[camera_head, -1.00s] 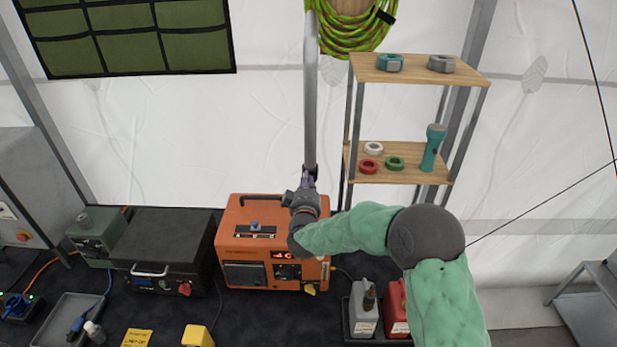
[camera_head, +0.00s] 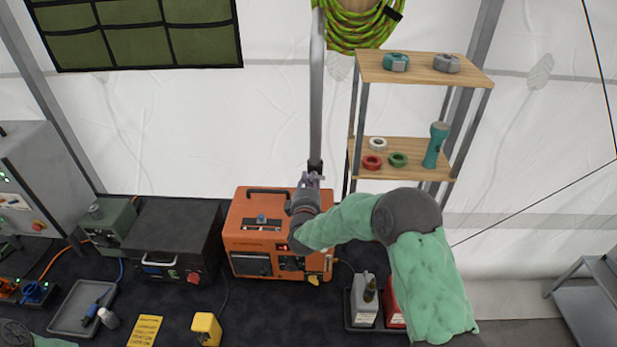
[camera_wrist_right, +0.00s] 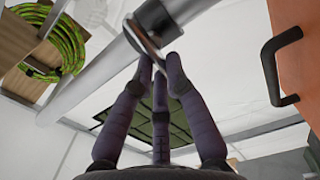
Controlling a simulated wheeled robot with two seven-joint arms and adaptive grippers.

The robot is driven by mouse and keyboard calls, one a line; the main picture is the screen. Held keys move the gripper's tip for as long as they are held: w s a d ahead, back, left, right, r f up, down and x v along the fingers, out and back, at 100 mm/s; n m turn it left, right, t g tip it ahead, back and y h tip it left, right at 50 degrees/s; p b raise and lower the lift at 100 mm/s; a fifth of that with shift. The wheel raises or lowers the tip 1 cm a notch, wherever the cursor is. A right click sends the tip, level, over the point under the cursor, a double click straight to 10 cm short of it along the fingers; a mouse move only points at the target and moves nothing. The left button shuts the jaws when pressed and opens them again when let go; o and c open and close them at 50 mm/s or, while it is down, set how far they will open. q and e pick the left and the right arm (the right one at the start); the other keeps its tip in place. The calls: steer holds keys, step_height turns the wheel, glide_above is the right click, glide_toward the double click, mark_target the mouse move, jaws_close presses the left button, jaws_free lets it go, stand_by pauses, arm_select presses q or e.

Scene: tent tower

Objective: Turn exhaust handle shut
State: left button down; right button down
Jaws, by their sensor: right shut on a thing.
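The exhaust pipe is a grey upright tube (camera_head: 316,100) behind the orange generator (camera_head: 245,235), with a black collar (camera_head: 315,165) at its lower end. In the right wrist view the pipe (camera_wrist_right: 95,75) runs diagonally and the collar (camera_wrist_right: 157,18) is at the top. A thin metal handle (camera_wrist_right: 138,38) comes off the collar. My right gripper (camera_head: 313,179) is at the collar, above the generator's back. In the right wrist view its dark fingers (camera_wrist_right: 160,62) are shut on the handle's end. My left gripper is out of view; only part of my left arm shows at the bottom left.
The generator's black carry handle (camera_wrist_right: 278,65) is close on the right in the wrist view. A shelf rack (camera_head: 425,68) stands right of the pipe. A black case (camera_head: 175,235) is left of the generator, and jugs (camera_head: 364,300) stand at front right.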

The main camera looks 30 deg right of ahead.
steer(key=shift+f+n, duration=0.2)
steer(key=shift+n, duration=0.3)
steer(key=shift+a, duration=0.1)
steer(key=c, duration=1.2)
jaws_free()
steer(key=shift+c, duration=0.2)
steer(key=v, duration=1.2)
